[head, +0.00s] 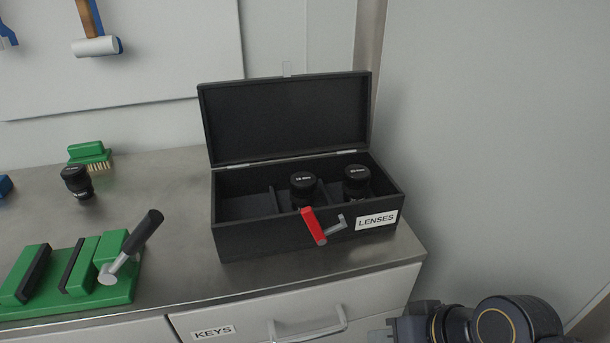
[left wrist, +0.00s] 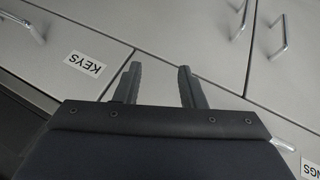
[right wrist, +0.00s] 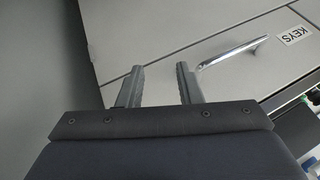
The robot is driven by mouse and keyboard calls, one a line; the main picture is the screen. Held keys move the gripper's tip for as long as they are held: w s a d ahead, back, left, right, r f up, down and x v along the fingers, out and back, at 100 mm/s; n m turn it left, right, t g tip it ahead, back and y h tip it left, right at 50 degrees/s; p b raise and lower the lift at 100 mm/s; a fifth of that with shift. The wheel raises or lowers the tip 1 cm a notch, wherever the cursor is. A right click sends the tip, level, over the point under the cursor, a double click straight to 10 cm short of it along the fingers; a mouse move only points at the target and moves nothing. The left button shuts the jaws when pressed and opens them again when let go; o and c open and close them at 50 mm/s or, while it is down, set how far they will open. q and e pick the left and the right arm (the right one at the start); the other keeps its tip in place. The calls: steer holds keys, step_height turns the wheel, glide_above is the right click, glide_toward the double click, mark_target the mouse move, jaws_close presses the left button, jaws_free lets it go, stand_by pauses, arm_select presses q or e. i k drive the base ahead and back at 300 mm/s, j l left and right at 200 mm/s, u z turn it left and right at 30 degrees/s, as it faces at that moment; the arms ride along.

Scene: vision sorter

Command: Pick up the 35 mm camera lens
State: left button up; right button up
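Three black lenses show in the head view. One lens (head: 77,182) stands on the metal counter at the left, its marking too small to read. Two more, a middle lens (head: 303,188) and a right lens (head: 357,181), stand in compartments of the open black LENSES box (head: 262,238). Their cap markings are blurred, so I cannot tell which is 35 mm. My right gripper (right wrist: 159,72) is open and empty in front of the drawers, and its arm shows low at the right in the head view. My left gripper (left wrist: 157,75) is open and empty near the drawer fronts.
The box's left compartment looks empty. A green fixture (head: 75,280) with a black-handled lever and a green brush (head: 89,152) are on the counter (head: 165,190). A KEYS drawer (head: 255,312) is below.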

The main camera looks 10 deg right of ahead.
mark_target(76, 177)
steer(key=j, duration=1.65)
steer(key=k+l+u, duration=0.15)
steer(key=u, duration=0.25)
